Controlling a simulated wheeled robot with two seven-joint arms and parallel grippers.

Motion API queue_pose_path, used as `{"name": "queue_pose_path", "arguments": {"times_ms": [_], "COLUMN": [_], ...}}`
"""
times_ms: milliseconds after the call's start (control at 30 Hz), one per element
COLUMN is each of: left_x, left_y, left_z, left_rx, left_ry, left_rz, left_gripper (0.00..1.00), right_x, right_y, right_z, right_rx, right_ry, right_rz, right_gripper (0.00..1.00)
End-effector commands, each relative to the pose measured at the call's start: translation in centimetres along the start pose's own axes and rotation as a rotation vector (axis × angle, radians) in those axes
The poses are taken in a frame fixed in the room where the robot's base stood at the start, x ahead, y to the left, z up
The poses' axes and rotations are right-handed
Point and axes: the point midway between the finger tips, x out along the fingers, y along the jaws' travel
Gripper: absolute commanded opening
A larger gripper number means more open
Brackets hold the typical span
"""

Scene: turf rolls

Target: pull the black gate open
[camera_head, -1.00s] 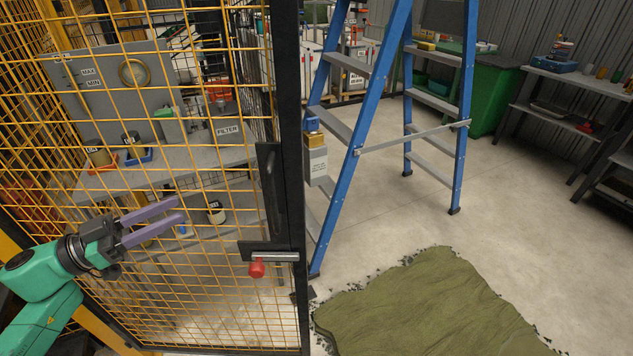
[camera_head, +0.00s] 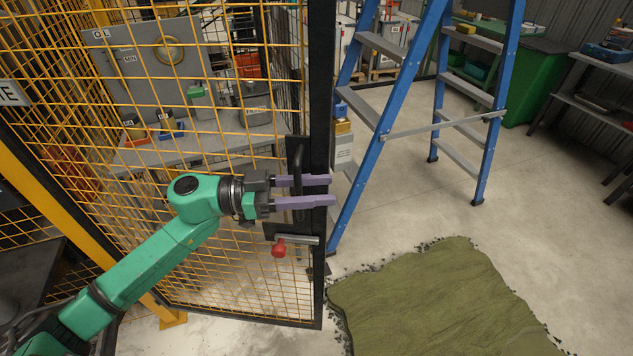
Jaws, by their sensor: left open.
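The black gate (camera_head: 322,90) is a black-framed panel of yellow wire mesh, standing upright left of centre. A black upright handle (camera_head: 296,155) sits on a plate near its right edge. Below it is a metal latch bar with a red knob (camera_head: 279,249). My left gripper (camera_head: 333,190) reaches in from the left, in front of the gate, with its two purple fingers apart. The fingers overlap the lower part of the handle and the gate's right post in the picture. I cannot tell whether they touch it. My right gripper is not in view.
A blue stepladder (camera_head: 385,110) stands just right of the gate. A green turf piece (camera_head: 440,295) lies on the floor at lower right. Behind the mesh is a grey bench (camera_head: 200,150) with tins and boxes. Concrete floor (camera_head: 560,220) is clear at right.

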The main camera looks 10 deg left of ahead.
Motion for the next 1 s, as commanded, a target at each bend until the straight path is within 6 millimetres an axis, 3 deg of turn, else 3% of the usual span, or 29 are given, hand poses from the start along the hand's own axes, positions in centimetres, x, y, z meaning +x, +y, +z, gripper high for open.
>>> {"name": "queue_pose_path", "arguments": {"times_ms": [167,200,300,1000], "left_x": [0.03,0.02,0.01,-0.02], "left_y": [-0.01,-0.01,-0.01,-0.02], "left_z": [0.10,0.10,0.09,0.05], "left_rx": [-0.001,-0.001,-0.001,0.000], "left_ry": [0.000,0.000,0.000,0.000], "left_rz": [0.000,0.000,0.000,0.000], "left_gripper": [0.47,0.39,0.01,0.00], "right_x": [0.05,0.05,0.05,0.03], "right_y": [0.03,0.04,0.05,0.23], "right_z": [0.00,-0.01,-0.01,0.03], "right_rx": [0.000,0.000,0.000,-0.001], "right_ry": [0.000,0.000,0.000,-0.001], "right_rz": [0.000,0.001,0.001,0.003], "right_gripper": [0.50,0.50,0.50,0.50]}}
